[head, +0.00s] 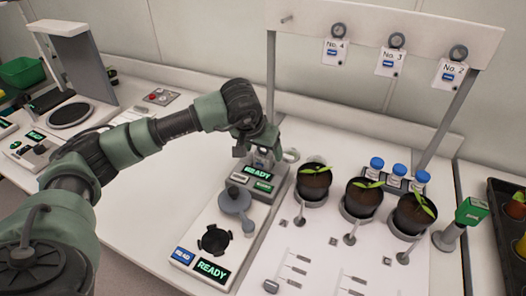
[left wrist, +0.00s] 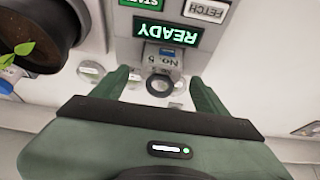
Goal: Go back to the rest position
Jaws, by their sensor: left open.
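My left arm comes in from the left in the head view and reaches over the bench. Its gripper (head: 256,148) points down at the back of a small device with a lit READY screen (head: 258,172). In the left wrist view my left gripper (left wrist: 158,85) is open, with its two green fingers apart. Between them, a tag marked No. 5 (left wrist: 169,56) with a dark ring (left wrist: 159,85) shows by the device. I cannot tell whether the fingers touch anything. My right gripper is not in view.
Several potted seedlings (head: 314,181) stand right of the device, with blue-capped bottles (head: 398,171) behind. Tags No. 4 (head: 335,52), No. 3 (head: 390,63) and No. 2 (head: 447,77) hang from the rail (head: 400,22). A second READY unit (head: 212,268) lies in front.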

